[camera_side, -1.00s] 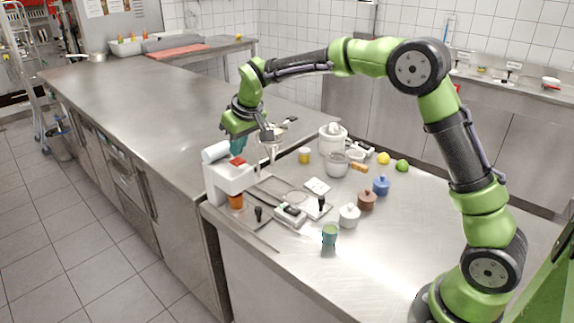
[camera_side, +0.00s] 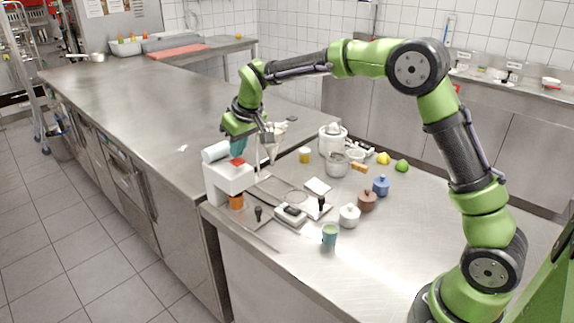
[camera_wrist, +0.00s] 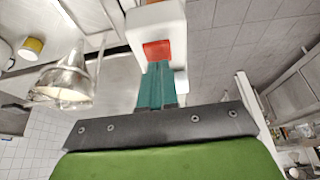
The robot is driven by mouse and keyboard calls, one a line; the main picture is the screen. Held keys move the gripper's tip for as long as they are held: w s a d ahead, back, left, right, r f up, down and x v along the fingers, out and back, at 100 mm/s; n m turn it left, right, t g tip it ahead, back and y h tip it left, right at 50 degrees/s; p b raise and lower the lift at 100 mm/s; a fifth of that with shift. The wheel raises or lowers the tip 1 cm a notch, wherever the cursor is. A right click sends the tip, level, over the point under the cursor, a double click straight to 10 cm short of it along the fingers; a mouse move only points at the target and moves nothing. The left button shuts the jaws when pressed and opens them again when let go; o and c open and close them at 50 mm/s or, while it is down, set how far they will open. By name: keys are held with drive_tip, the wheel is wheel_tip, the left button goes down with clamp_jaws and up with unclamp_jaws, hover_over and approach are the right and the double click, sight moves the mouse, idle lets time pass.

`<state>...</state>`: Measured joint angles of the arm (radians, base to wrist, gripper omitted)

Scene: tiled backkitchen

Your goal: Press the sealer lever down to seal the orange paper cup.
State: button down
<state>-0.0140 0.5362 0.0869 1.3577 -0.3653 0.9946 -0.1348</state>
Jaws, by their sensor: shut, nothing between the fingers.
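The white sealer (camera_side: 228,180) stands at the left end of the steel table. A red pad (camera_side: 238,162) is on top of it, and this pad also shows ahead of my fingers in the wrist view (camera_wrist: 157,50). The orange paper cup (camera_side: 236,202) sits upright under the sealer's head; it is not visible in the wrist view. My gripper (camera_side: 238,155) points down just above the red pad. Its teal fingers are shut together and empty, as the wrist view (camera_wrist: 157,66) also shows. I cannot tell whether the fingertips touch the pad.
A teal cup (camera_side: 330,234), a white jar (camera_side: 349,216), a brown jar (camera_side: 367,200) and a blue jar (camera_side: 381,186) stand to the right. A small scale (camera_side: 291,214) lies near the sealer. A yellow cup (camera_side: 305,155) is behind. The table's front right is clear.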

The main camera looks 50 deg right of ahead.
drive_tip(key=shift+f, duration=1.25)
drive_tip(key=shift+r, duration=2.5)
drive_tip(key=shift+s+a+f+g, duration=0.15)
drive_tip(key=shift+s+f+g, duration=0.15)
drive_tip(key=shift+s+f, duration=0.7)
drive_tip(key=s+r+m+t+y, duration=0.1)
drive_tip(key=s+r+m, duration=0.1)
drive_tip(key=s, duration=1.3)
drive_tip(key=s+r+m+t+y, duration=0.1)
drive_tip(key=s+r+m+t, duration=0.1)
drive_tip(key=s, duration=1.3)
drive_tip(key=shift+v, duration=0.9)
